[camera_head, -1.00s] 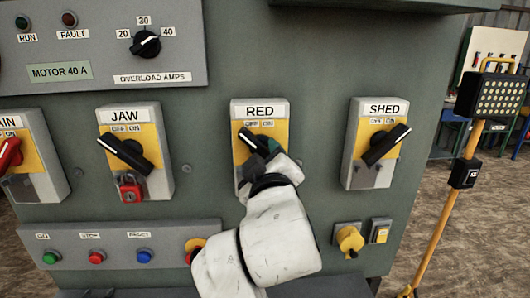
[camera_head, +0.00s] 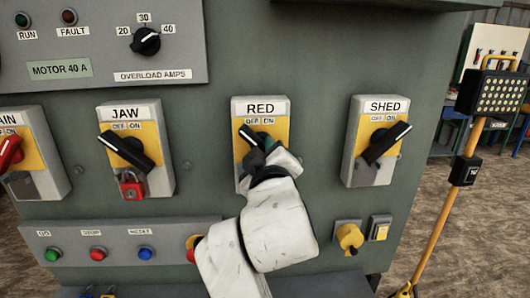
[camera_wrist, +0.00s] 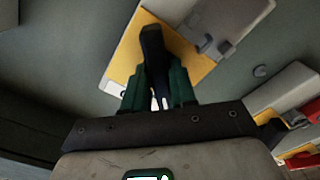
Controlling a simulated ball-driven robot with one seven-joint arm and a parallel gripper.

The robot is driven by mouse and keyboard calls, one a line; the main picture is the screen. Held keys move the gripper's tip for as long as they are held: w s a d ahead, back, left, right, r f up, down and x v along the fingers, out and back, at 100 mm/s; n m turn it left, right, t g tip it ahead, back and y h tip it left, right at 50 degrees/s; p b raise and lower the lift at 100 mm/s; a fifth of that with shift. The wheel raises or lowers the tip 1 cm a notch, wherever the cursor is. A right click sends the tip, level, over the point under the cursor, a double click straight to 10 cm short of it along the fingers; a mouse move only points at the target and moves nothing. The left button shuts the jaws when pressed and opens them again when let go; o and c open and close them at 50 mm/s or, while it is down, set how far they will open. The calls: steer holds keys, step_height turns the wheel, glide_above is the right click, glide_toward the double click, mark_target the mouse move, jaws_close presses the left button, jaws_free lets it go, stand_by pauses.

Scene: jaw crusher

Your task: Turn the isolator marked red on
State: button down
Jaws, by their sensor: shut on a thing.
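The isolator marked RED (camera_head: 262,107) is a grey box with a yellow plate labelled OFF and ON. Its black handle (camera_head: 248,134) tilts up to the left, toward OFF, in the head view. My gripper (camera_head: 262,152) is at the handle and my white wrist hides the lower part of the box. In the wrist view the green fingers of my gripper (camera_wrist: 161,90) are shut on the black handle (camera_wrist: 152,43), one on each side. The yellow plate (camera_wrist: 190,65) shows around it.
The JAW isolator (camera_head: 124,112) with a red padlock (camera_head: 132,187) stands to the left. The SHED isolator (camera_head: 383,107) stands to the right, its handle tilted up right. Below are push buttons (camera_head: 97,254) and a yellow knob (camera_head: 349,238).

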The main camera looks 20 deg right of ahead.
steer(key=shift+f+m, duration=0.1)
steer(key=shift+m, duration=0.2)
steer(key=shift+w+a+m+b, duration=0.15)
steer(key=shift+m+b, duration=1.6)
steer(key=shift+m, duration=1.1)
steer(key=shift+s+a+m+b, duration=0.15)
steer(key=shift+m+b, duration=1.6)
steer(key=shift+m, duration=1.15)
steer(key=shift+w+a+m+b, duration=0.15)
steer(key=shift+m+b, duration=1.6)
steer(key=shift+m, duration=1.1)
steer(key=c, duration=1)
jaws_free()
